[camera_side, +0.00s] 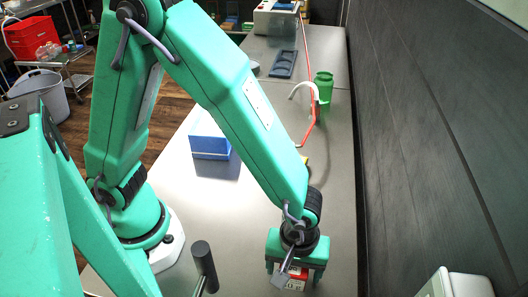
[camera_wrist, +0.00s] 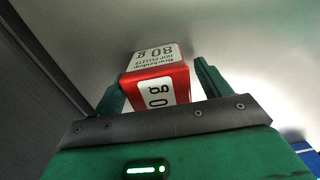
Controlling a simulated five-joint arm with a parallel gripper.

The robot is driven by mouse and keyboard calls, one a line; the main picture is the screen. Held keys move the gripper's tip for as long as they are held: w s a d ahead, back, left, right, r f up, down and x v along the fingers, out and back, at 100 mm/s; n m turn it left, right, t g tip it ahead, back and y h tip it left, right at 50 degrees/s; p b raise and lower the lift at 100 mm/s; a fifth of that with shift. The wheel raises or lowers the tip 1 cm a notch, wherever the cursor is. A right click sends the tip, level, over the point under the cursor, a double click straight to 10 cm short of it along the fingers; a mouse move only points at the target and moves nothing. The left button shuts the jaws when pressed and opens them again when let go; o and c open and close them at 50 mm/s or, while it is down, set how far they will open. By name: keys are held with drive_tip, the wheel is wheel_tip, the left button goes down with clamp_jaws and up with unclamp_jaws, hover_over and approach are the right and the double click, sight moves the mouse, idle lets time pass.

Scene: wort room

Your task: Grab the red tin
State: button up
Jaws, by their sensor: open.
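The red tin (camera_wrist: 160,78) with white label panels reading "80 g" is in the middle of the wrist view. My gripper (camera_wrist: 157,72) is open, with one green finger on each side of the tin. A gap shows at the right finger; whether the left finger touches the tin I cannot tell. In the side view my gripper (camera_side: 294,272) is low over the near end of the steel bench, with the red tin (camera_side: 296,283) beneath it, partly hidden by the gripper and a grey bracket.
A blue and white box (camera_side: 210,147) stands on the steel bench (camera_side: 185,200). Farther back are a green bottle (camera_side: 323,87), a white hook-shaped piece (camera_side: 303,91), a red tube (camera_side: 311,127) and a dark tray (camera_side: 284,64). A dark wall (camera_side: 420,130) runs along the right.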

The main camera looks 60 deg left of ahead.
idle(0.4)
drive_tip(key=c, duration=1.1)
drive_tip(key=shift+r, duration=0.15)
drive_tip(key=shift+r, duration=4.9)
